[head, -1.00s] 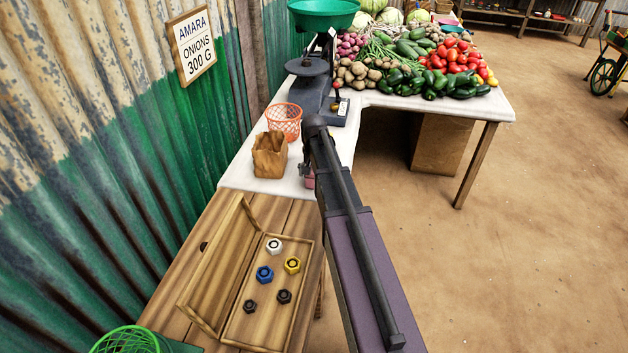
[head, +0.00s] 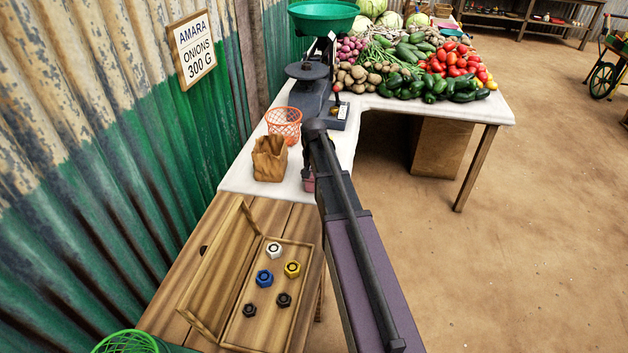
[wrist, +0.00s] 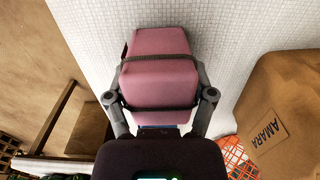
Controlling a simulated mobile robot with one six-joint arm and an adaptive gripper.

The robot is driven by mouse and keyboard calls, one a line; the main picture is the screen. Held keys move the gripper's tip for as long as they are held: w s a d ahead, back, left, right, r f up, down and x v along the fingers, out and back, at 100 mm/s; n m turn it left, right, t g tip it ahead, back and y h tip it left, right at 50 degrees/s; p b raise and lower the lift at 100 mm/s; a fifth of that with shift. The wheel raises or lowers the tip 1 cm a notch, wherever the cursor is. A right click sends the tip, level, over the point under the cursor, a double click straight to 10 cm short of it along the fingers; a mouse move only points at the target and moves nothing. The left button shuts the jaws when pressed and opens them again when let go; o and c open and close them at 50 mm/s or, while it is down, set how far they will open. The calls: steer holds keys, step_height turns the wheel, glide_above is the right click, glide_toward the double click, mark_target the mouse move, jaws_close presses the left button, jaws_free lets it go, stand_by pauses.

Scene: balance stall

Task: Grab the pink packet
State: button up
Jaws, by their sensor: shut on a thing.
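The pink packet (wrist: 160,80) is a rounded block with dark bands around it, in the middle of the wrist view. My gripper (wrist: 159,100) has a finger on each side of it and is shut on it. In the head view only a small pink part of the packet (head: 309,185) shows beside my arm, over the near end of the white table (head: 235,180). My arm hides the rest of the packet and most of the gripper there. I cannot tell whether the packet touches the tabletop.
A brown paper bag (head: 269,160) and an orange basket (head: 284,122) stand left of the gripper. A dark scale (head: 312,90) with a green pan stands behind. An open wooden box (head: 262,325) with coloured nuts lies nearer. Vegetables fill the far table.

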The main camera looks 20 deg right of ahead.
steer(key=shift+r, duration=0.1)
step_height(320, 180, up, 4)
steer(key=p, duration=0.3)
steer(key=shift+f+p, duration=0.25)
steer(key=shift+p, duration=0.1)
steer(key=s+d+r+p, duration=0.1)
steer(key=s+d, duration=0.1)
steer(key=s, duration=1.4)
steer(key=shift+d+r, duration=0.15)
steer(key=shift+d, duration=0.15)
steer(key=shift+w+r+p, duration=0.1)
steer(key=shift+r+p, duration=0.05)
steer(key=shift+p, duration=0.15)
